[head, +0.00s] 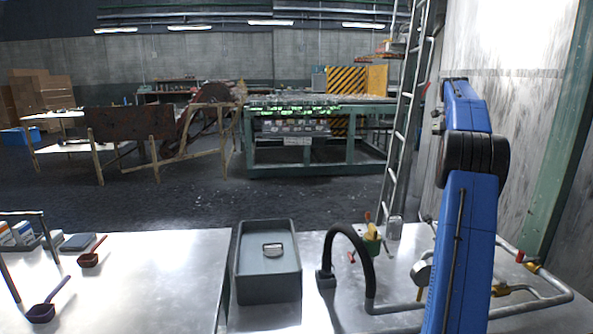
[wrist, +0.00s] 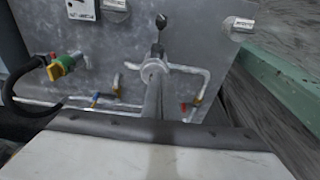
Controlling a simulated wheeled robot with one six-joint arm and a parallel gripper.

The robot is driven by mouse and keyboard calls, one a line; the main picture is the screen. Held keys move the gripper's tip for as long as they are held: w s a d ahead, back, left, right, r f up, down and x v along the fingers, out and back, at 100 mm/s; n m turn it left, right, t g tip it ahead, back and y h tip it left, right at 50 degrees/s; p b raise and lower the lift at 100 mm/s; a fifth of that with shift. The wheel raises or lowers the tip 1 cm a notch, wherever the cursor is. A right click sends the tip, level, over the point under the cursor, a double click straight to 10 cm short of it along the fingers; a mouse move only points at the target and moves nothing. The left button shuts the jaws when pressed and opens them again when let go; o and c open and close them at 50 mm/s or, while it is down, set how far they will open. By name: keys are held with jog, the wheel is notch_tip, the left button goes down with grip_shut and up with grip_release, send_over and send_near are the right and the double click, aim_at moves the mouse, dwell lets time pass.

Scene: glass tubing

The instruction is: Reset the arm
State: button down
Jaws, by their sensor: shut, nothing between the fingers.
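My blue arm (head: 466,215) stands raised at the right of the head view, over the right part of the metal bench. Its gripper end does not show there.
Glass-tube-like pipework (head: 520,300) with red and yellow fittings runs along the right bench. Two ladles, a red one (head: 90,258) and a purple one (head: 44,310), lie on the left table.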

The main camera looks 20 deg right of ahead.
jog(key=a+r+n+t+h, duration=0.1)
jog(key=a+r+n, duration=0.1)
jog(key=a+n, duration=0.5)
jog(key=a+r+n, duration=0.2)
jog(key=a, duration=0.9)
jog(key=s+a+f+n+t, duration=0.1)
jog(key=s+a+n, duration=0.2)
jog(key=a+n, duration=0.35)
jog(key=s+a+f+n+t, duration=0.1)
jog(key=s+a+n, duration=0.25)
jog(key=a, duration=0.65)
jog(key=s+a+f+n+t, duration=0.1)
jog(key=s+a+f+n, duration=0.2)
jog(key=s+a+n, duration=0.3)
jog(key=s+a+f+n+t, duration=0.1)
jog(key=s+a+f+n, duration=0.3)
jog(key=a, duration=0.3)
jog(key=s+a+f+n, duration=0.4)
jog(key=s+f+n, duration=0.1)
jog(key=s+f, duration=0.1)
jog(key=s+a+f+n+t, duration=0.1)
jog(key=s+a+f+n, duration=0.3)
jog(key=s+f, duration=0.3)
jog(key=shift+s+f+n+t+y, duration=0.3)
jog(key=shift+s+n, duration=0.1)
jog(key=shift+s, duration=0.3)
jog(key=shift+a, duration=0.15)
